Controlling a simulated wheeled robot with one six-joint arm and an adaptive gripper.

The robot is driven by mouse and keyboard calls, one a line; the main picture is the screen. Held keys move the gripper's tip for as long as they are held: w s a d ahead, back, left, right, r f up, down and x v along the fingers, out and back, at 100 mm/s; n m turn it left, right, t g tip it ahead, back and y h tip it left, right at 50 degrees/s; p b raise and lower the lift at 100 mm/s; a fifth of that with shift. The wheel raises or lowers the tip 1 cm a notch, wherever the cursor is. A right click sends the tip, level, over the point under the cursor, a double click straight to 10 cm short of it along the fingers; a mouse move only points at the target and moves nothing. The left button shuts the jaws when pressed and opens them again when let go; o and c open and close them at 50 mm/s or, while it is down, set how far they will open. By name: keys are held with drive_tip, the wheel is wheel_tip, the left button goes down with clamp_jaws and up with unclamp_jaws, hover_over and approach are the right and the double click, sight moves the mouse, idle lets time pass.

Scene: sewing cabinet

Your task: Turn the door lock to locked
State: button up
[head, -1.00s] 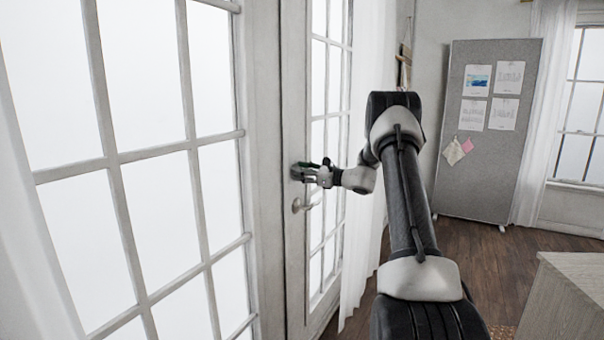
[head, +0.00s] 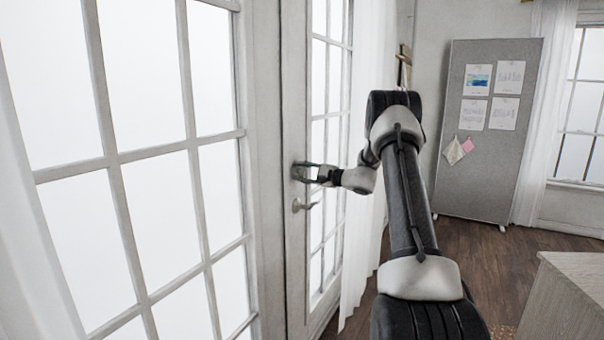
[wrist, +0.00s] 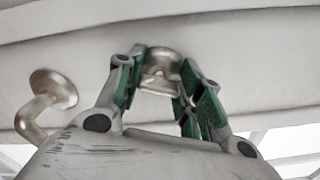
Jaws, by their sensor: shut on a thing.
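The door lock (wrist: 160,68) is a round metal fitting on the white door (head: 292,235), at the top middle of the wrist view. My gripper (wrist: 162,88) has its green-padded fingers on either side of the lock's lower part and is shut on it. In the head view my gripper (head: 303,172) reaches the door edge just above the door handle (head: 306,205). The lock's turn piece is mostly hidden between the fingers, so its exact angle cannot be told.
The curved metal handle (wrist: 45,100) sits close to my gripper in the wrist view. White curtains (head: 366,200) hang beside the door. A grey pinboard (head: 490,130) stands at the back right, and a wooden cabinet (head: 570,295) is at the lower right. Wood floor lies between.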

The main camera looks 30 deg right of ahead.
drive_tip(key=shift+f+n, duration=0.15)
drive_tip(key=shift+n, duration=2.05)
drive_tip(key=o, duration=1)
drive_tip(key=shift+s, duration=0.1)
drive_tip(key=v, duration=1.2)
